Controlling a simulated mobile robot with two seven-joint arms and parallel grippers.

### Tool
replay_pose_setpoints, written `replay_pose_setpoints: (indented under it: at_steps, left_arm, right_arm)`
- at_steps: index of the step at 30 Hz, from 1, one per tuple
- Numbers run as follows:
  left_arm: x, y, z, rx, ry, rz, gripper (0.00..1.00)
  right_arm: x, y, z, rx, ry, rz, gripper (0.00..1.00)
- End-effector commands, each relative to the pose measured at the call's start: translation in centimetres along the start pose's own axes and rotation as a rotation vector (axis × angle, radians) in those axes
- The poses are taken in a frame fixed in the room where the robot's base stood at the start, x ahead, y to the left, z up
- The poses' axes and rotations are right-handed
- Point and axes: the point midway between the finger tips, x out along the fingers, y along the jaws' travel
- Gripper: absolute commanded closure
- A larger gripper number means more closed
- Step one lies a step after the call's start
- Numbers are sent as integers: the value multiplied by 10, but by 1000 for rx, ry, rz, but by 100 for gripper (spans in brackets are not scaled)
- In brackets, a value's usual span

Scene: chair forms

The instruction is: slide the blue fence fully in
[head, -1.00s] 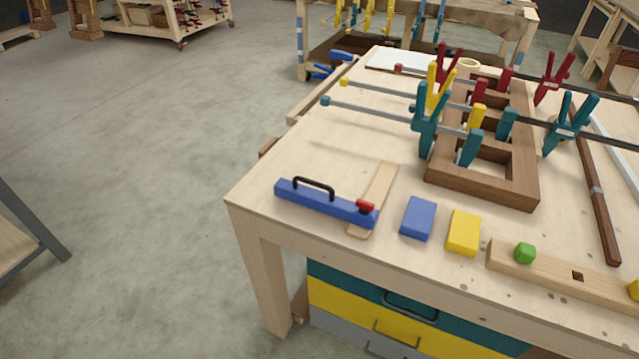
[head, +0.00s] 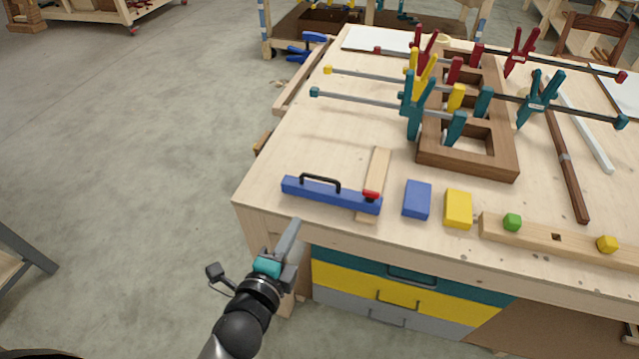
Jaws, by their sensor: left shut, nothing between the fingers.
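The blue fence (head: 325,196) is a long blue bar with a black handle (head: 320,181) on top. It lies near the front left corner of the workbench, its right end over a thin light wood strip (head: 374,172). A red knob (head: 371,196) sits at that right end. My left gripper (head: 291,243) is shut and empty, in front of the bench's front edge, below and left of the fence and apart from it. My right gripper is not in view.
A blue block (head: 417,199) and a yellow block (head: 458,208) lie right of the fence. A wooden rail (head: 560,238) with green and yellow knobs is farther right. Behind, clamps grip a brown wooden frame (head: 465,170). The bench's left top is bare.

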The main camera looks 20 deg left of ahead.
Motion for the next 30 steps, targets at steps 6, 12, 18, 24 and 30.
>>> replay_pose_setpoints:
  at_steps: [6, 12, 18, 24, 30]
  left_arm:
    - [24, -1, 0, -2, 1, -3, 100]
    - [54, 0, 0, -3, 0, -1, 100]
    - [85, 1, 0, -4, 1, 0, 100]
    - [113, 1, 0, -6, 1, 1, 100]
    - [132, 1, 0, -6, 0, 1, 100]
  right_arm:
    - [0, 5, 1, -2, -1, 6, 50]
    - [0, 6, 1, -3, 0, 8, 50]
    - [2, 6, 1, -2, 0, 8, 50]
    - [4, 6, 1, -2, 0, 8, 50]
    - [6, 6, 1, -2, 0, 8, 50]
